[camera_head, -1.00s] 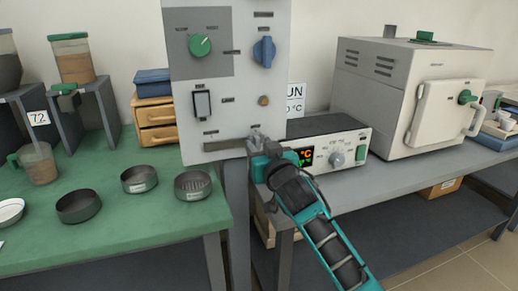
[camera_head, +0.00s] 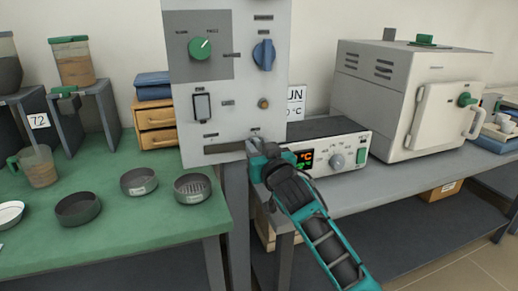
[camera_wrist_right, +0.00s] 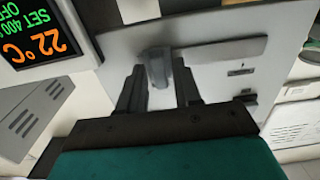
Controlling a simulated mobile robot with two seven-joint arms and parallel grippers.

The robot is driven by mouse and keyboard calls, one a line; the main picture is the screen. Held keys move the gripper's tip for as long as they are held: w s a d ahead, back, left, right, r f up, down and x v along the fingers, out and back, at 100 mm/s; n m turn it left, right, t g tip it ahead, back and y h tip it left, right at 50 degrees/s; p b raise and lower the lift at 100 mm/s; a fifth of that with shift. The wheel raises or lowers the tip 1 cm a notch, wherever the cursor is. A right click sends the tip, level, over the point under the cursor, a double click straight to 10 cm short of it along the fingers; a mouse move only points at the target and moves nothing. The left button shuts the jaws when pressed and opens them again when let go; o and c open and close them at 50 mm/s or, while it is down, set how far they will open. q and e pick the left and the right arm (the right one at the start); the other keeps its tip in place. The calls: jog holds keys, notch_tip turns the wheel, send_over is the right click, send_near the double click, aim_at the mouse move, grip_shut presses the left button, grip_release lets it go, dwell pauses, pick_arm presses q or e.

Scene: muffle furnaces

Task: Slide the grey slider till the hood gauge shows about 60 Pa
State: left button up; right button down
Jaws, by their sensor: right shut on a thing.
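The grey slider (camera_wrist_right: 158,66) sits at one end of a long slot (camera_wrist_right: 222,53) in the pale panel, seen in the right wrist view. In the head view the slot (camera_head: 222,148) runs along the lower edge of the upright panel (camera_head: 215,120), and my gripper is at its right end. My right gripper (camera_head: 254,143) is shut on the slider, with one finger on each side of it in the wrist view (camera_wrist_right: 158,85). The slider is mostly hidden by the gripper in the head view. No hood gauge reading is visible. My left gripper is not in view.
The panel also has a green knob (camera_head: 201,47), a blue knob (camera_head: 264,54) and a rocker switch (camera_head: 202,106). A controller box (camera_head: 325,145) with a lit display stands close right of my gripper. A furnace (camera_head: 410,100) stands further right. Dishes sit on the green table (camera_head: 130,225).

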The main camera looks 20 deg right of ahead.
jog(key=shift+a+p, duration=0.3)
jog(key=shift+a, duration=0.95)
jog(key=c, duration=1.1)
grip_release()
jog(key=shift+s, duration=0.1)
jog(key=s, duration=0.4)
jog(key=s+p, duration=0.1)
jog(key=s, duration=0.3)
jog(key=s+p, duration=0.1)
jog(key=s, duration=0.4)
jog(key=shift+d, duration=0.25)
